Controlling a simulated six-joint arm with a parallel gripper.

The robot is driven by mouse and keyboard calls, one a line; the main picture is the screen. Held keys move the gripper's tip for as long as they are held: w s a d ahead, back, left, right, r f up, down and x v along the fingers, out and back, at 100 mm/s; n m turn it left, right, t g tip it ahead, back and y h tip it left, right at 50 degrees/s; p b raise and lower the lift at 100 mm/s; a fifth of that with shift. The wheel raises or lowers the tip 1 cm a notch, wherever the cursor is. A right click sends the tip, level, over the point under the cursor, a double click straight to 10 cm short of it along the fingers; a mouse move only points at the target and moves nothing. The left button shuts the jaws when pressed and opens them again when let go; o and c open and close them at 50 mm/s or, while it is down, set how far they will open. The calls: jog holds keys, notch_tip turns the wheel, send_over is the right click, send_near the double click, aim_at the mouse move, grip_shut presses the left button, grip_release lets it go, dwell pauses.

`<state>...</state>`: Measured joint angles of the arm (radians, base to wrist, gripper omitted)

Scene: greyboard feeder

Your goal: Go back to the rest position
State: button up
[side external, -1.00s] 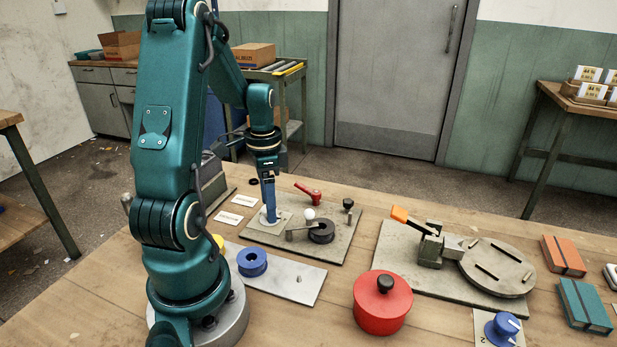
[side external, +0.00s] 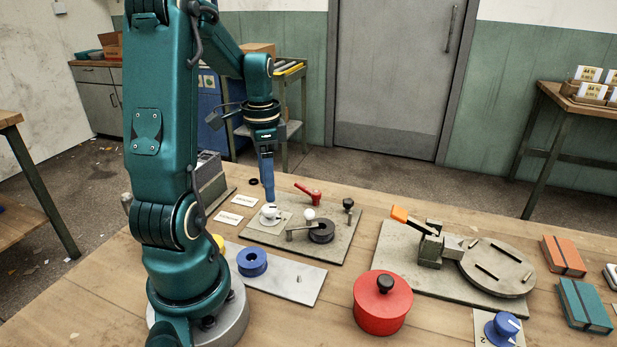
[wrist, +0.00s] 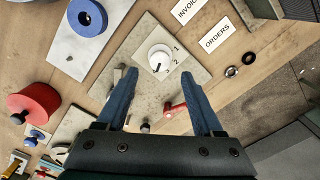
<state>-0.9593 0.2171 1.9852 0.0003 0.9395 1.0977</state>
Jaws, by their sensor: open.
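My gripper (side external: 268,198) hangs above the white knob (side external: 270,213) on the grey board's small plate, clear of it. In the wrist view the two blue fingers of my gripper (wrist: 160,95) are spread wide with nothing between their tips. The white knob (wrist: 159,58) shows beyond the fingertips, beside the printed numbers 1 and 2, with a dark pointer mark on it. The greyboard (side external: 335,240) under it also carries a red lever (side external: 308,194), a black disc (side external: 321,232) and a small white ball (side external: 309,214).
A blue ring (side external: 252,262) sits on a light plate. A red lidded pot (side external: 382,305) stands at the front. A board with an orange-handled clamp (side external: 432,246) and round plate (side external: 497,267) lies to the right. Two label cards (side external: 229,217) lie left of the knob. Above is free.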

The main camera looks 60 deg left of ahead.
jog(key=shift+w+d+r, duration=0.15)
jog(key=shift+w+d, duration=0.1)
jog(key=shift+w, duration=0.05)
jog(key=w+d+r+m+t+y, duration=0.1)
jog(key=w+d+r+m+t, duration=0.25)
jog(key=d+r, duration=0.45)
jog(key=s+d+n+t, duration=0.1)
jog(key=s+d+n, duration=0.1)
jog(key=d, duration=0.4)
jog(key=s+d+n+t+h, duration=0.1)
jog(key=s+d+n, duration=0.2)
jog(key=d, duration=0.4)
jog(key=shift+s+f, duration=0.3)
jog(key=shift+f, duration=0.1)
